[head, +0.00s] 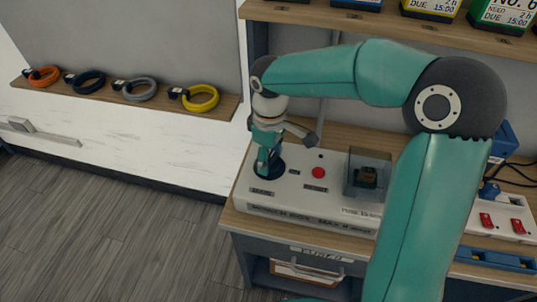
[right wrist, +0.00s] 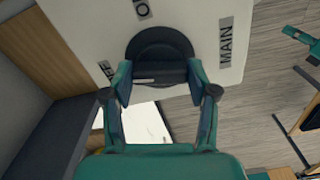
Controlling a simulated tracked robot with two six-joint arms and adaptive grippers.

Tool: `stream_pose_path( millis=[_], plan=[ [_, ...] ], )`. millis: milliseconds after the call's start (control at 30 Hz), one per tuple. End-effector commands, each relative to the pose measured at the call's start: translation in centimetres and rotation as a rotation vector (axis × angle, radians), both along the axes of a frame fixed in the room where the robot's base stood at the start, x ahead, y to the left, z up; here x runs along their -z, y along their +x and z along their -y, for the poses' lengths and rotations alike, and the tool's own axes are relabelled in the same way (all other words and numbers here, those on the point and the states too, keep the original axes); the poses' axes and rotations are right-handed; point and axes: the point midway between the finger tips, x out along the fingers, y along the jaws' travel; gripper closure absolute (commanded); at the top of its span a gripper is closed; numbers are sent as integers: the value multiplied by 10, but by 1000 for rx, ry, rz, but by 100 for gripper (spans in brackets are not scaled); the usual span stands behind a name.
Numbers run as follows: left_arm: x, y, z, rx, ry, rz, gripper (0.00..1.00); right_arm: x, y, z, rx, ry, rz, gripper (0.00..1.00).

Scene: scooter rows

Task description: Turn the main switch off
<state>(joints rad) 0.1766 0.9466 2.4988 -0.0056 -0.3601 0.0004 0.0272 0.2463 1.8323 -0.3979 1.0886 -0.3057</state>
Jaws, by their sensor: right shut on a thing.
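The main switch is a dark round rotary knob on a white panel (head: 300,215), beside a label reading MAIN (right wrist: 226,42). In the right wrist view the knob (right wrist: 158,48) has a raised bar with a white line on its left half, facing a partly hidden label ending in F (right wrist: 105,72). A label starting with O (right wrist: 142,8) is at the top edge. My right gripper (head: 268,170) reaches down onto the knob at the panel's left end. Its fingers, in the right wrist view (right wrist: 160,85), are shut on the bar from both sides.
A red button (head: 318,172) and a clear-covered box (head: 367,175) stand right of the knob. A power strip with red switches (head: 487,221) is further right. A shelf (head: 350,22) runs above. Coiled cables (head: 140,90) lie on a ledge at left. The floor at left is clear.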

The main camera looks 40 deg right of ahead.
Motion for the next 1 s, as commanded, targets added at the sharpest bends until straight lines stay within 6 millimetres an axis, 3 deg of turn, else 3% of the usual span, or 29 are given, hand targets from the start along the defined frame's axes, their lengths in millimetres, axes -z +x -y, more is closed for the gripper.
stream_pose_path(
  millis=[400,967,1000],
  plan=[
    [-8,0,0,0,0,0,60,-1,1,0,-220,1,6,77],
    [-8,0,0,0,0,0,60,-1,2,-1,-255,0,7,77],
    [-8,0,0,0,0,0,60,-1,2,-1,-255,0,7,37]
  ],
)
